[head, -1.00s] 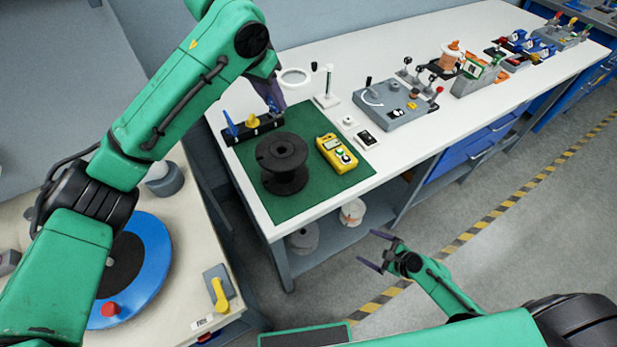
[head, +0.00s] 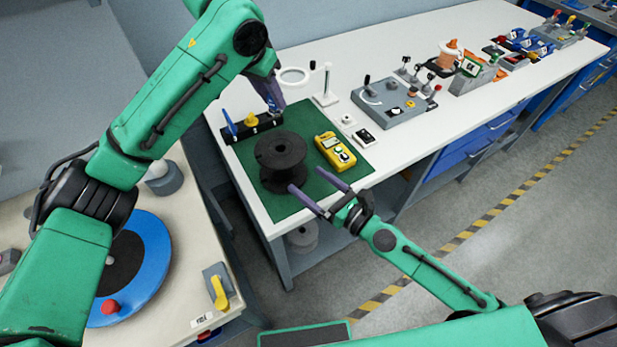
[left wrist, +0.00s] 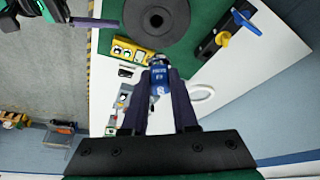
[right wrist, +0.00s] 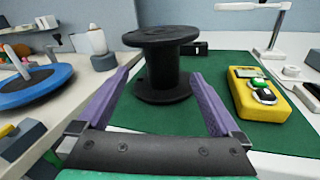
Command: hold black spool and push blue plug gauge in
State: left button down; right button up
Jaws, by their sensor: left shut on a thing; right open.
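The black spool (head: 281,152) stands upright on the green mat (head: 345,178). In the left wrist view its top flange (left wrist: 172,22) shows a central hole. My left gripper (left wrist: 159,72) is shut on the blue plug gauge (left wrist: 159,80), beyond the spool in the head view. The gauge is mostly hidden by the fingers in the head view. My right gripper (head: 306,179) is open and empty at the mat's near edge. In the right wrist view its fingers point at the spool (right wrist: 162,70), one toward each side, with a gap before it.
A black rack (head: 266,127) at the mat's back left holds a blue-handled and a yellow-handled piece. A yellow meter (head: 335,151) lies right of the spool. A white ring (head: 294,77) and a grey control box (head: 394,105) stand farther back.

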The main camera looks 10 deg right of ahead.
aim_at(287, 162)
jog(key=shift+w+a+r+n+t, duration=0.15)
jog(key=shift+w+a+n+t, duration=0.2)
jog(key=shift+w+n, duration=0.45)
jog(key=shift+w+a, duration=0.15)
jog(key=x, duration=0.7)
jog(key=shift+s, duration=0.2)
jog(key=c, duration=1.5)
